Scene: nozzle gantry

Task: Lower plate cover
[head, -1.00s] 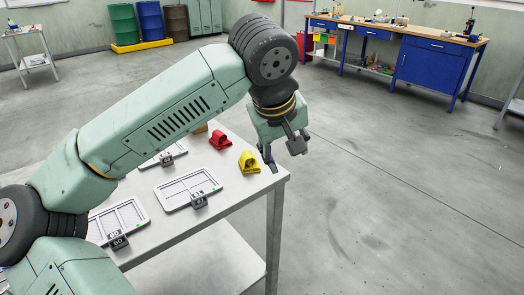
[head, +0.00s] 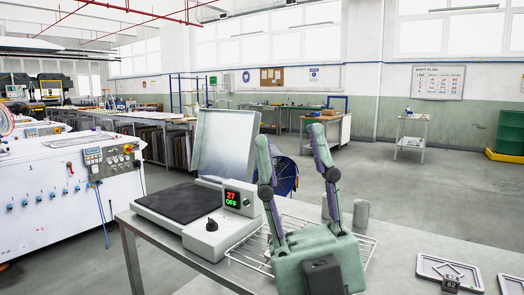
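The plate cover (head: 224,145) is a silver metal panel in the head view. It stands up, tilted slightly back, behind the hot plate. The hot plate has a flat black top (head: 180,203) and a light housing (head: 215,238) with a dark knob and a display (head: 238,198) reading 27 OFF. My gripper (head: 289,136) is open, its two fingers spread and pointing up. It is in front of and to the right of the cover; its left finger overlaps the cover's right edge in the picture. I see no contact, but depth is hard to judge.
A wire rack (head: 240,258) lies right of the hot plate, partly hidden by my gripper. Grey cylinders (head: 361,213) stand behind it. A framed tray (head: 437,264) with a tag is at lower right. A white machine (head: 65,190) stands at left.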

